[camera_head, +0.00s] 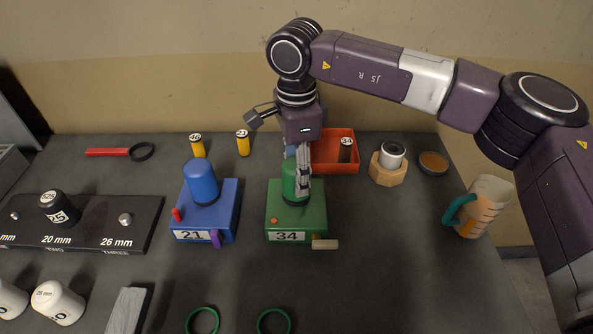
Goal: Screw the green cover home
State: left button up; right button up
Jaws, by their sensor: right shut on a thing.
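The green cover (289,190) stands upright on the green box (283,223) labelled 34, near the middle of the table. My right gripper (301,178) reaches down from above and is shut on the green cover. Its fingers hide the upper right part of the cover. I cannot tell how far the cover is seated. My left gripper does not show.
The blue box (223,221) with a blue cover (201,183) stands just left of the green box. An orange-red tray (334,152) is right behind my gripper. A measuring jug (485,206) stands at the right. Green rings (274,321) lie in front. The front right table is clear.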

jog(key=shift+f, duration=0.15)
jog(key=shift+f+m+b, duration=0.1)
jog(key=shift+m+b, duration=0.45)
jog(key=shift+m, duration=0.05)
jog(key=m+b, duration=0.1)
jog(key=m, duration=0.2)
jog(key=shift+m+b, duration=0.4)
jog(key=shift+m, duration=0.7)
jog(key=shift+m+b, duration=0.4)
jog(key=shift+m, duration=0.2)
jog(key=shift+m+b, duration=0.5)
jog(key=shift+m, duration=0.7)
jog(key=shift+m+b, duration=0.35)
jog(key=shift+m, duration=0.95)
